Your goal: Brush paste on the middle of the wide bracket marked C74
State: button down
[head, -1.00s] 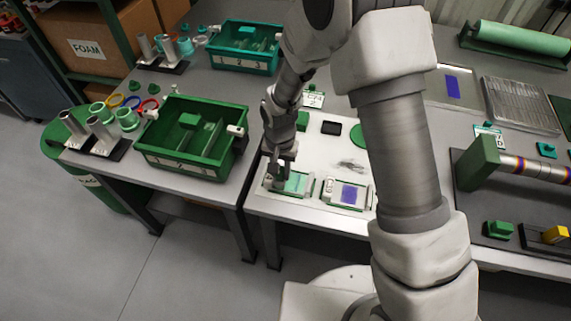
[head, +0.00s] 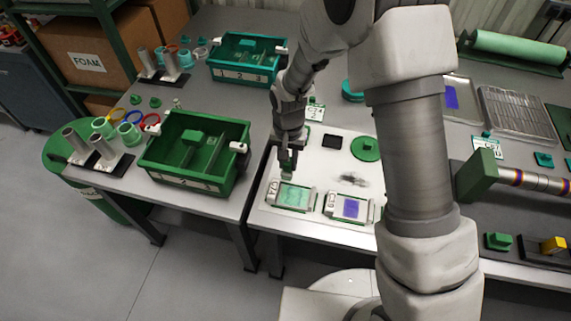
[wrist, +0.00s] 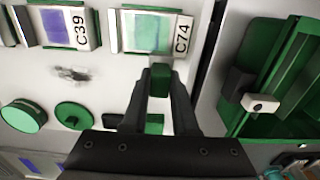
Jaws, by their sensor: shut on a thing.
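The wide bracket marked C74 (head: 292,197) lies on the white board near its front left corner, with a mottled light-green patch over its middle. In the wrist view the C74 bracket (wrist: 184,34) lies just beyond my fingertips, its label readable. My gripper (head: 288,168) is over the board, just behind the bracket. In the wrist view my gripper (wrist: 158,92) is shut on a small dark green block-like piece (wrist: 159,78), perhaps the brush's handle. Its bristles are hidden, and I cannot tell whether it touches the bracket.
A bracket marked C39 (wrist: 84,30) with a purple patch lies beside C74; it also shows in the head view (head: 351,207). A round green lidded thing (head: 365,149) and a black pad (head: 332,142) sit behind. A green divided bin (head: 195,182) stands left.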

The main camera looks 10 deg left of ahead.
jog(key=shift+r+p, duration=0.65)
jog(key=shift+r, duration=0.7)
